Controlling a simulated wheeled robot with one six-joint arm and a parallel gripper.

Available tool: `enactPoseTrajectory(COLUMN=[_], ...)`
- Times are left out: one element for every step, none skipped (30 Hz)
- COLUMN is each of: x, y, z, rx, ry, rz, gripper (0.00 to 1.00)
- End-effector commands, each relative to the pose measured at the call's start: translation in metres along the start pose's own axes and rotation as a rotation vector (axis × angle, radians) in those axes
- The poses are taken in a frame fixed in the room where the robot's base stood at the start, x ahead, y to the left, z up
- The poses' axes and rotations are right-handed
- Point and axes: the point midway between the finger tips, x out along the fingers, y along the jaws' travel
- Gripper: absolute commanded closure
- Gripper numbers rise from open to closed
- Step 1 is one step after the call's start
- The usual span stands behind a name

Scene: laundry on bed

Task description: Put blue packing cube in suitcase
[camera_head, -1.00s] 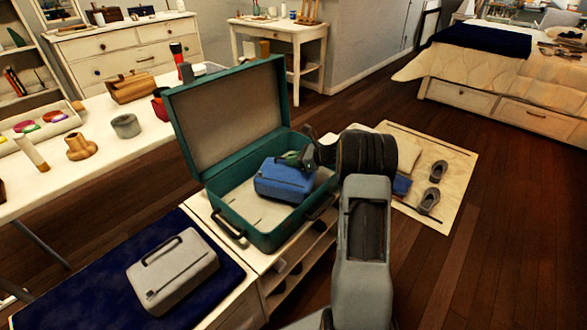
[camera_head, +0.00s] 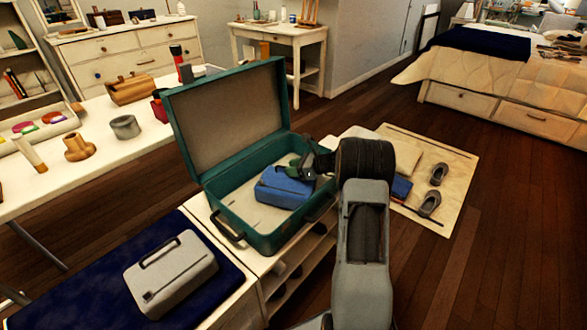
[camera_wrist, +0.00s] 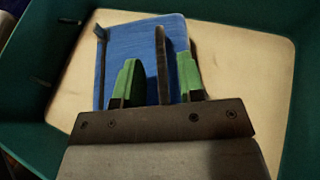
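The blue packing cube (camera_head: 285,187) lies inside the open teal suitcase (camera_head: 228,203), toward its right side and apparently on the pale lining. It also shows below my gripper in the wrist view (camera_wrist: 117,42). My gripper (camera_head: 300,168) is over the cube, inside the suitcase's opening. In the wrist view, the green fingertips (camera_wrist: 158,80) stand apart with the cube's dark handle (camera_wrist: 161,55) between them. Gaps show on both sides of the handle. My arm hides part of the suitcase's right rim in the head view.
The suitcase stands on a white shelf unit (camera_head: 300,272), its lid raised at the back. A grey packing cube (camera_head: 170,272) lies on the navy cloth (camera_head: 82,285) at left. Behind is a long white table (camera_head: 95,150). Shoes lie on a mat (camera_head: 455,185) at right.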

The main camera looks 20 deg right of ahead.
Motion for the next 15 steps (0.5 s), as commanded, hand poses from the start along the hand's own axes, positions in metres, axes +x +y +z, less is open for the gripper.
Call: enactPoseTrajectory(x=[0.000,-0.001,-0.002,-0.005,-0.008,-0.013,-0.017,-0.023,-0.030,-0.036,-0.043,-0.051,-0.057,-0.063,-0.070], y=[0.000,0.000,0.000,0.000,-0.001,-0.001,-0.001,-0.001,-0.001,-0.001,-0.001,-0.001,-0.001,-0.001,-0.001], z=[0.001,0.002,0.002,0.002,0.003,0.003,0.004,0.004,0.004,0.004,0.004,0.004,0.004,0.004,0.004], rx=[0.000,-0.001,0.000,0.000,0.001,0.001,0.001,0.002,0.002,0.001,0.002,0.002,0.002,0.001,0.001], ry=[0.000,0.000,0.000,0.000,0.000,-0.001,-0.001,-0.001,0.000,0.000,0.000,-0.001,0.000,0.000,0.000], rz=[0.000,0.000,-0.001,-0.002,-0.002,-0.002,-0.002,-0.003,-0.004,-0.004,-0.004,-0.004,-0.004,-0.004,-0.003], gripper=[0.64,0.64,0.64,0.64,0.64,0.64,0.64,0.64,0.64,0.64,0.64,0.64,0.64,0.64,0.64])
